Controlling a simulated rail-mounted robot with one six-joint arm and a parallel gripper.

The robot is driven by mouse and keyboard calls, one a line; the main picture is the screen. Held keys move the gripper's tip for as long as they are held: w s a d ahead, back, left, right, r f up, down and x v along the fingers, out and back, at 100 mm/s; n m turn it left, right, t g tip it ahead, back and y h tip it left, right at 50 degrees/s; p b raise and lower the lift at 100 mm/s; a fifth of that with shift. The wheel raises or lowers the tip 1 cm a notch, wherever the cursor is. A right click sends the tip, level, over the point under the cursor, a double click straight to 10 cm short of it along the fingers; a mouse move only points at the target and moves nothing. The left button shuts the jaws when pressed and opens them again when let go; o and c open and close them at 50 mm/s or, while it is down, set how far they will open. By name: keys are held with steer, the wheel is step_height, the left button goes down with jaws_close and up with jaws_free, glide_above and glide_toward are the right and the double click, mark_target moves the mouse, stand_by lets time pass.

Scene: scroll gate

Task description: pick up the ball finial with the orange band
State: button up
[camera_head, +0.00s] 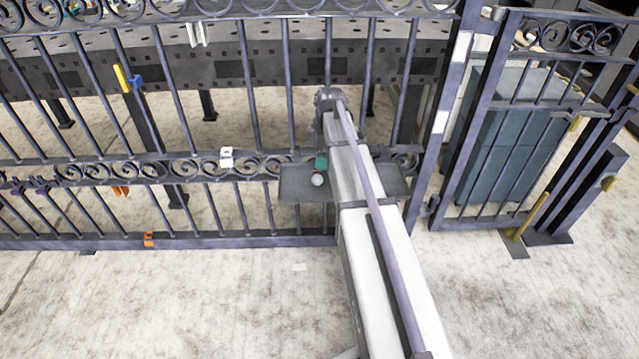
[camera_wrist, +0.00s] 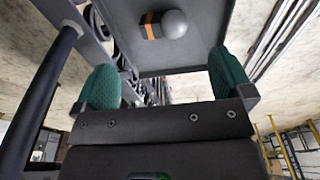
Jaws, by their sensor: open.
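The ball finial with the orange band (camera_wrist: 173,24) shows at the top of the wrist view. It has a round grey ball and a dark stem with an orange band, and it seems to lie on its side on a dark grey shelf (camera_wrist: 205,50). In the head view the ball (camera_head: 318,180) is a small pale sphere on the shelf (camera_head: 296,190), beside my arm. My gripper (camera_wrist: 165,82) is open and empty, its two green pads wide apart. The finial is beyond the pads, apart from them. In the head view my gripper (camera_head: 321,163) is mostly hidden by my arm.
A dark iron gate (camera_head: 245,165) with bars and scrolls stands close to the shelf. A perforated dark bench (camera_head: 210,65) is behind it. A smaller gate panel (camera_head: 530,130) stands at the right. Orange, white and yellow clips sit on the bars.

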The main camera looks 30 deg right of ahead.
mark_target(318, 174)
steer(key=f+b, duration=0.2)
steer(key=f, duration=0.1)
steer(key=f+b, duration=0.3)
steer(key=a+f+b, duration=0.1)
steer(key=f+b, duration=0.1)
steer(key=f, duration=0.1)
steer(key=shift+a+f+b, duration=0.1)
steer(key=shift+f+b, duration=0.05)
steer(key=shift+b, duration=0.15)
steer(key=shift+r, duration=0.25)
steer(key=c, duration=1.2)
